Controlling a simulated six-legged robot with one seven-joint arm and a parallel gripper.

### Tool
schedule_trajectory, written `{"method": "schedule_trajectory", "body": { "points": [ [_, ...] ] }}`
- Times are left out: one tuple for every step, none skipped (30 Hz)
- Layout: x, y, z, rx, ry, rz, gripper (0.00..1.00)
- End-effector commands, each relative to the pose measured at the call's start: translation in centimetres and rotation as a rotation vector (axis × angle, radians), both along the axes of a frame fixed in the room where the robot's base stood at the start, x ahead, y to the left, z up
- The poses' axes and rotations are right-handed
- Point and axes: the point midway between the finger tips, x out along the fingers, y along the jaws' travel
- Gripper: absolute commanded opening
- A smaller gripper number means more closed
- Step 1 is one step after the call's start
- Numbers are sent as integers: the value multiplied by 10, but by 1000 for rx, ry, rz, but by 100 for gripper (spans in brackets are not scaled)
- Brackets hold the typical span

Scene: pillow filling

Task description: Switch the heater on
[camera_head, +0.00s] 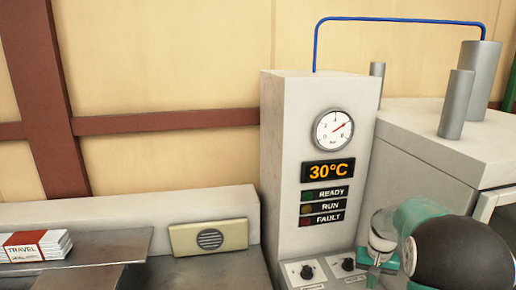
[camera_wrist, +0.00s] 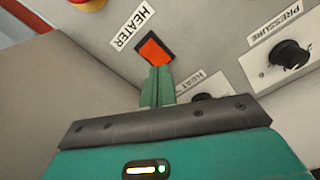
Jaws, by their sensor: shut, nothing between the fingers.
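The heater switch (camera_wrist: 153,48) is an orange-red rocker in a black frame, next to the HEATER label (camera_wrist: 130,27), in the wrist view. My gripper (camera_wrist: 160,72) is shut and empty. Its green fingertips overlap the lower edge of the switch in the picture; I cannot tell whether they touch it. In the head view my gripper (camera_head: 376,265) is low in front of the machine's control panel, and the switch is not visible there. The display (camera_head: 328,171) on the grey cabinet (camera_head: 285,130) reads 30°C.
A pressure knob (camera_wrist: 289,56) and a partly hidden heat knob (camera_wrist: 200,97) sit right of the switch. A red button with a yellow base (camera_wrist: 88,3) is at the top left. A dial gauge (camera_head: 333,130) and status lamps are on the cabinet. Travel boxes (camera_head: 36,247) lie at the left.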

Motion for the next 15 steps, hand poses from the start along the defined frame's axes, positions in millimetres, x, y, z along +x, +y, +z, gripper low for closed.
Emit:
{"method": "schedule_trajectory", "body": {
  "points": [
    [0,0,4,-1,-2,0,0],
    [0,0,6,-1,-2,0,0],
    [0,0,9,-1,-2,0,0],
    [0,0,11,-1,-2,0,0],
    [0,0,13,0,-1,0,0],
    [0,0,16,0,-1,0,0],
    [0,0,18,0,-1,0,0],
    [0,0,21,0,-1,0,0],
    [0,0,24,-1,-2,0,0],
    [0,0,26,-1,-2,0,0],
    [0,0,28,-1,-2,0,0],
    [0,0,31,0,-1,0,0],
    [0,0,33,0,-1,0,0],
    [0,0,35,0,-1,0,0],
    [0,0,37,-1,-2,0,0]
  ]
}}
